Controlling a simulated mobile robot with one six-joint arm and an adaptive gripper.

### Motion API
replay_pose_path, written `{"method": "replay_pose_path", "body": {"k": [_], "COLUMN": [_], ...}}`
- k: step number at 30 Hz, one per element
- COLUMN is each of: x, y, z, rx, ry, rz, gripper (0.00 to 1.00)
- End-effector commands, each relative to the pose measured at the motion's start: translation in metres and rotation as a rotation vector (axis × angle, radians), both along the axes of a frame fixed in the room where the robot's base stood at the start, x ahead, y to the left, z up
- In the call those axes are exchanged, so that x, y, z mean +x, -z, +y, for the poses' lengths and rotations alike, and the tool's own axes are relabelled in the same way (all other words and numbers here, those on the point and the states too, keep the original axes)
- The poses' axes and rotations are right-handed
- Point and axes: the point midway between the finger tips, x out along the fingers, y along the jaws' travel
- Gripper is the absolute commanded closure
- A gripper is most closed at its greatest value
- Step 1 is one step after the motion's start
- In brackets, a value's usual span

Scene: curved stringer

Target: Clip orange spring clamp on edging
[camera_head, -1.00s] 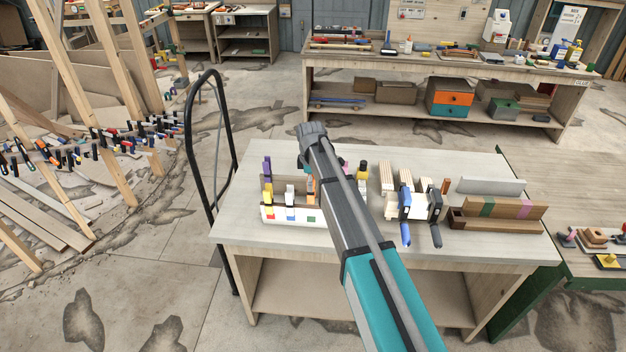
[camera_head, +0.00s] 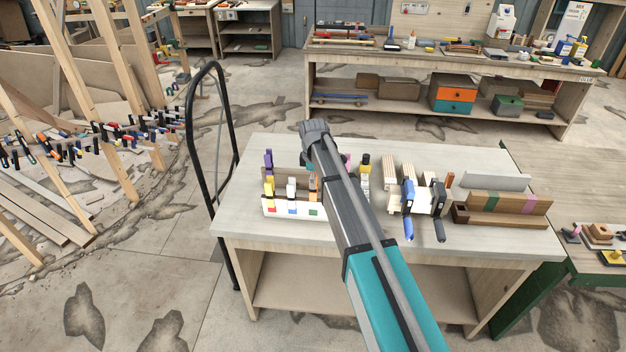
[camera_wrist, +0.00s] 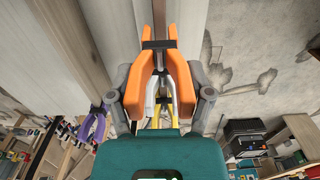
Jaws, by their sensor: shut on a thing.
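In the wrist view, the orange spring clamp (camera_wrist: 137,92) is between the two fingers of my gripper (camera_wrist: 162,98), which is shut on its handles. Its jaws point up the picture, around a thin brown strip or board edge. In the head view, my arm hides the gripper, and a bit of orange (camera_head: 313,186) shows beside it at the clamp rack (camera_head: 284,210). I cannot tell whether the clamp still touches the rack. The curved stringer work, with many clamps along it (camera_head: 120,132), stands at the left; its edging is not clear.
The rack also holds purple (camera_head: 268,160), yellow (camera_head: 269,190) and white (camera_head: 291,188) clamps. Blue and black clamps (camera_head: 408,200) and wood blocks (camera_head: 505,203) are on the bench (camera_head: 245,235). A black tube handle (camera_head: 190,140) rises at the bench's left. Floor is open at the lower left.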

Motion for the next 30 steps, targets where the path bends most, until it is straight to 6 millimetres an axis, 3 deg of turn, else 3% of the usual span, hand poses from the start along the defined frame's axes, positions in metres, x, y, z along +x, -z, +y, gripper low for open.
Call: {"method": "replay_pose_path", "body": {"k": [30], "x": [0.000], "y": [0.013], "z": [0.000], "rx": [0.000], "ry": [0.000], "rz": [0.000], "gripper": [0.95]}}
